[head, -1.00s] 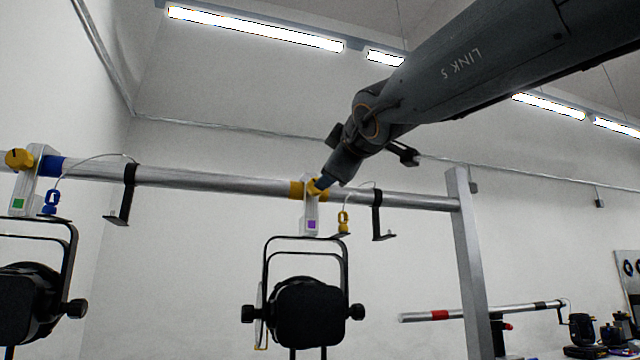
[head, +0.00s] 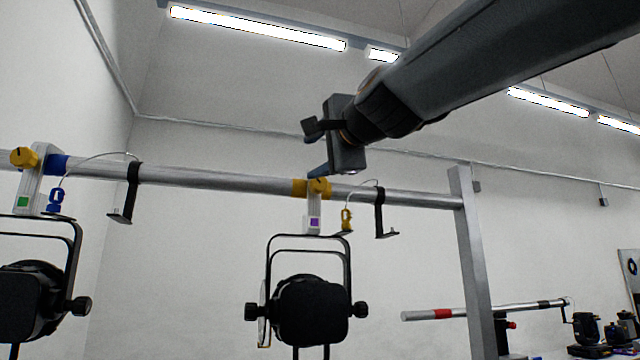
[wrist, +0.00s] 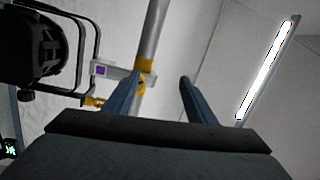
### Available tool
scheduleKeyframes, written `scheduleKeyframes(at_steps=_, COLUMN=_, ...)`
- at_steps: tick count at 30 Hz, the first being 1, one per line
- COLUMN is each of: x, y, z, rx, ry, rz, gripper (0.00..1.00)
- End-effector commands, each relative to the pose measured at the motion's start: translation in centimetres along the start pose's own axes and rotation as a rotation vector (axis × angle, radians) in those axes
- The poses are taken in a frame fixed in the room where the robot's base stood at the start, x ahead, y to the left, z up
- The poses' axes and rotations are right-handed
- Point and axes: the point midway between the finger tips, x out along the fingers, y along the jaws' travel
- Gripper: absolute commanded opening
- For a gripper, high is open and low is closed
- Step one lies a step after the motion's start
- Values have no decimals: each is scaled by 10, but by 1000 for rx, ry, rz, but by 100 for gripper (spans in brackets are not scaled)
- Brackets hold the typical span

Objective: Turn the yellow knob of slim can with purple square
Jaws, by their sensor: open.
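The slim can (head: 310,311) is black and hangs in a yoke from a light clamp with a purple square (head: 315,223). Its yellow knob (head: 319,187) sits at the top of the clamp, against the silver pipe (head: 225,180). In the wrist view the purple square (wrist: 100,70) shows at left, and the yellow knob (wrist: 141,84) is partly hidden behind the left finger. My gripper (head: 316,172) is just above the knob in the head view. In the wrist view my gripper (wrist: 155,80) is open, its fingers apart with nothing between them.
A yellow safety clip (head: 346,219) and a black bracket (head: 380,215) hang right of the clamp. At left, another can (head: 25,300) hangs below a clamp with a green square (head: 22,202). A grey post (head: 470,260) stands at right.

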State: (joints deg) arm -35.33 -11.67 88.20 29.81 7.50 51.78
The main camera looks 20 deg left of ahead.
Motion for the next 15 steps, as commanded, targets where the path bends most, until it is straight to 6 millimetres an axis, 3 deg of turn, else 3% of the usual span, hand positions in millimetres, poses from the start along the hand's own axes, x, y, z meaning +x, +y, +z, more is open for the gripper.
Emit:
scheduleKeyframes(at_steps=3, x=-1, y=11, z=-2, rx=-440, ry=0, rz=49, gripper=51)
scheduleKeyframes(at_steps=9, x=-4, y=27, z=-15, rx=-1097, ry=-5, rz=134, gripper=51)
scheduleKeyframes(at_steps=15, x=-6, y=33, z=-26, rx=-1446, ry=-12, rz=189, gripper=51)
